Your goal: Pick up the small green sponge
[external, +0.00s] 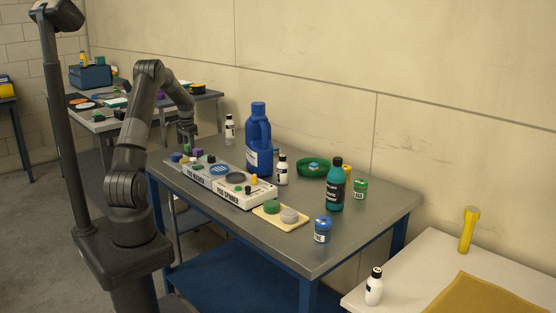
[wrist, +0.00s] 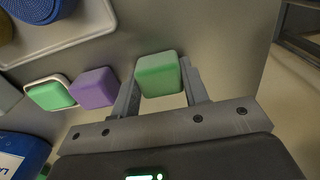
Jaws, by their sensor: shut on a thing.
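The small green sponge (wrist: 160,74) is a soft-edged block in the wrist view. My gripper (wrist: 158,85) is shut on it, with one finger on each side. A purple block (wrist: 93,88) is just left of the held sponge in the wrist view. Another green block (wrist: 52,93), with a pale rim around it, is further left.
A large blue jug (external: 258,140) stands right of my gripper, with a white bottle (external: 229,129) between them. A white console (external: 222,180) with several items runs along the table's front. Bottles and jars crowd the right side.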

